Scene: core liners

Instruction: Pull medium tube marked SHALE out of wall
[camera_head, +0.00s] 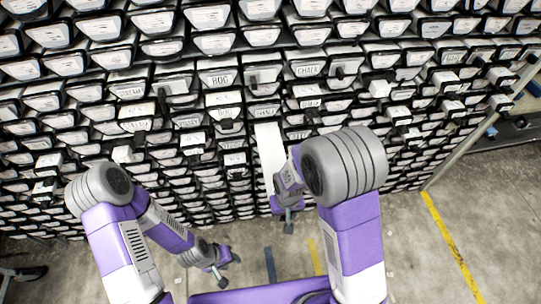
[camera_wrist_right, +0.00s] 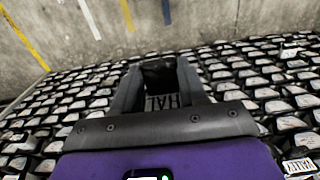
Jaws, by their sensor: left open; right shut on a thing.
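A white tube (camera_head: 268,148) sticks out of the wall of tubes in the middle of the head view, its front end hidden by my right gripper. My right gripper (camera_head: 285,203) is at that front end. In the right wrist view my right gripper (camera_wrist_right: 157,68) has its fingers on both sides of a dark tube end, shut on it. A label (camera_wrist_right: 160,102) between the fingers shows the letters "HAL"; its other letters are hidden. My left gripper (camera_head: 219,272) is open and empty, low in front of the wall and apart from it.
The wall (camera_head: 160,47) is tightly packed with white, dark-rimmed tube ends, some labelled and some with dark handles. Bare concrete floor (camera_head: 490,190) with a yellow line (camera_head: 450,240) is free at the right. A metal upright (camera_head: 470,140) edges the wall.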

